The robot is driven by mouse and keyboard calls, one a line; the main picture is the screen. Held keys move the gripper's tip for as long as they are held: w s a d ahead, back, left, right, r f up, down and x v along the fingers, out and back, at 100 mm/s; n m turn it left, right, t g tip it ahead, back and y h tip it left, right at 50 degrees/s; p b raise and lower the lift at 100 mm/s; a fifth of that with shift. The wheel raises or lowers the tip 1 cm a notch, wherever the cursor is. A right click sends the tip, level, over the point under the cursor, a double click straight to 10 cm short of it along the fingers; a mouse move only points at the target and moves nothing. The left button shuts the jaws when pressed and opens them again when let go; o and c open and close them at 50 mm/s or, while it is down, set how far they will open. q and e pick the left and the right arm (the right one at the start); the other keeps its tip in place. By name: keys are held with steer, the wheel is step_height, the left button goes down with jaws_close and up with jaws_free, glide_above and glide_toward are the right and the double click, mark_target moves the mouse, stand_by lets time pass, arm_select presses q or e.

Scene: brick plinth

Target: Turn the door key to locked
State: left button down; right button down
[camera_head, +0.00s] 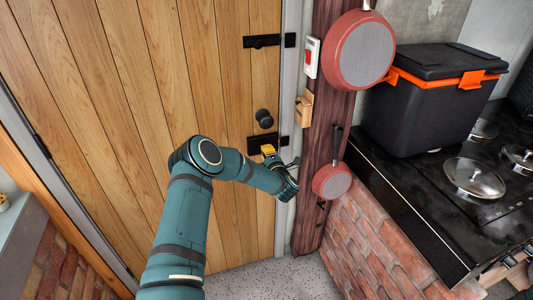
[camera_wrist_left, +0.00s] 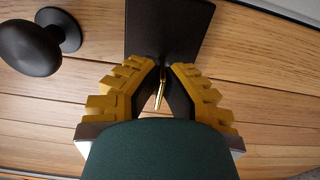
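The door key (camera_wrist_left: 160,88) is a small brass key, seen nearly edge-on in the left wrist view. It sticks out of a black lock plate (camera_wrist_left: 185,22) on the wooden door. My left gripper (camera_wrist_left: 163,72) has yellow, ridged fingers on either side of the key, with visible gaps between key and pads. In the head view my left gripper (camera_head: 268,150) is at the black lock plate (camera_head: 257,144) below the door knob (camera_head: 265,118). The key is hidden there. The right gripper is not in view.
The dark round knob (camera_wrist_left: 30,48) is close beside the left finger. A black bolt (camera_head: 264,41) is higher on the plank door (camera_head: 120,100). Right of the door, two red pans (camera_head: 352,60) hang on a wooden post, beside a stove (camera_head: 430,195) and a black box (camera_head: 425,105).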

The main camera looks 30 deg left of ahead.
arm_select(q)
steer(key=shift+r, duration=0.1)
stand_by(0.3)
steer(key=c, duration=1.1)
jaws_free()
steer(key=shift+c, duration=0.2)
steer(key=v, duration=1.2)
steer(key=shift+m, duration=0.3)
